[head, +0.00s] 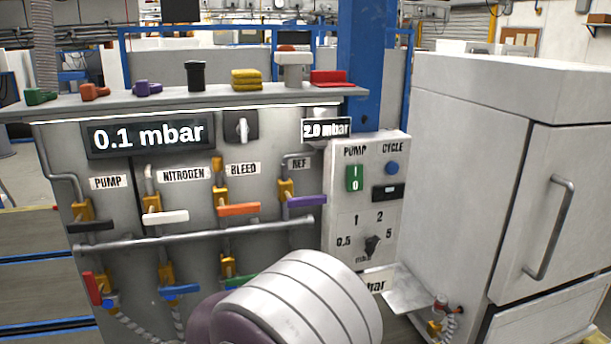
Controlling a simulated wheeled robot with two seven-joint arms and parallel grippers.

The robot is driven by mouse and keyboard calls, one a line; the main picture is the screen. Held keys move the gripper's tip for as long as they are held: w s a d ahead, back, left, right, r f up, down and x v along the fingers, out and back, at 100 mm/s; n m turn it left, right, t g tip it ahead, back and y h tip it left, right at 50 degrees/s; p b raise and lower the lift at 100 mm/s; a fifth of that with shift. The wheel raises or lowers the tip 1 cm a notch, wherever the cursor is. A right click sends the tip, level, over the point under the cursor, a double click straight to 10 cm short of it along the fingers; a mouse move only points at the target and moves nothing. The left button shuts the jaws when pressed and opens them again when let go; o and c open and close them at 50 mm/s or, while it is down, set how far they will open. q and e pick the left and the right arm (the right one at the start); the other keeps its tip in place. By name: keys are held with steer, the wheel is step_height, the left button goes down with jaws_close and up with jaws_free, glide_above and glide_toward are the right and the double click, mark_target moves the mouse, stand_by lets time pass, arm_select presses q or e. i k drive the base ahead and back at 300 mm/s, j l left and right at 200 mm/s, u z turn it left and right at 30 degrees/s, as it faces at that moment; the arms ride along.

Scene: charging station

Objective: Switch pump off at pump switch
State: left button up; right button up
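The pump switch (355,178) is a green rocker marked I and 0, under the label PUMP on the light grey control box (335,215). I cannot tell which side of the rocker is pressed in. Neither of my grippers shows. A large rounded pale link with a dark purple part, which looks like my own arm, fills the bottom centre. It hides the lower part of the panel below the control box.
Beside the switch are a blue CYCLE button (392,168) and a black rotary selector (372,246). Left are the 0.1 mbar display (147,136) and several coloured valve handles. A pipe (190,238) crosses the panel. A grey cabinet (500,180) stands at right.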

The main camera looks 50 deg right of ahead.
mark_target(354, 173)
steer(key=k+l+z, duration=0.15)
steer(key=z, duration=0.3)
steer(key=k+l+z, duration=0.1)
steer(key=l+z, duration=0.15)
steer(key=z, duration=0.15)
steer(key=l+z, duration=0.25)
steer(key=z, duration=0.55)
steer(key=k+l, duration=0.05)
